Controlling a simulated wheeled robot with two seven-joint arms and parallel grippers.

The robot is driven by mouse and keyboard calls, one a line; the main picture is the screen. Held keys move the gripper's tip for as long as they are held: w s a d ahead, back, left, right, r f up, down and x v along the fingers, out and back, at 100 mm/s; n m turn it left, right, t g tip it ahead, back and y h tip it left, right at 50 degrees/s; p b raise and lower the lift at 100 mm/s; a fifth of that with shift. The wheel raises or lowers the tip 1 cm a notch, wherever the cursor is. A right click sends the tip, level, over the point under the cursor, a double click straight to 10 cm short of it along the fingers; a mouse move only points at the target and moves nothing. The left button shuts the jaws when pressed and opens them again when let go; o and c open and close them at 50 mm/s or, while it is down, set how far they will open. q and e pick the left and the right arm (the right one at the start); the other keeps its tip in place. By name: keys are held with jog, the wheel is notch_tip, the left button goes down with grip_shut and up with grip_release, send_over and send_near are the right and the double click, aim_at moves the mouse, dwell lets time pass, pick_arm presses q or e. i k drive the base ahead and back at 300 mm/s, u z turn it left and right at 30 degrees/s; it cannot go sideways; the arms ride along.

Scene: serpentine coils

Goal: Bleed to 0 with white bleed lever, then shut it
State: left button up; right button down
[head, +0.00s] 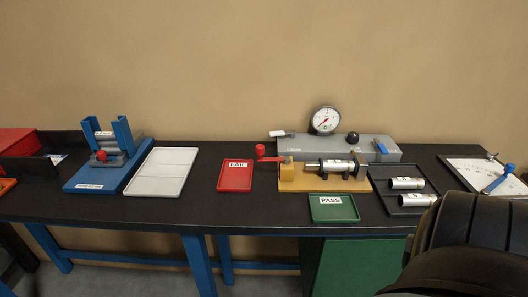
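A grey test box (303,146) stands at the back right of the black table. A round white-faced gauge (324,120) rises from it; its red needle is visible, but the reading is too small to tell. A small white piece (278,133) at the box's left end looks like the white bleed lever; its position cannot be made out. A black knob (352,137) and a blue lever (381,148) are on the box's right part. Neither gripper shows; a dark link of my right arm fills the lower right corner.
A blue stand (100,172) is left.

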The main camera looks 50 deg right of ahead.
aim_at(292, 133)
jog(key=u, duration=0.7)
jog(key=k, duration=0.65)
jog(key=z, duration=1.15)
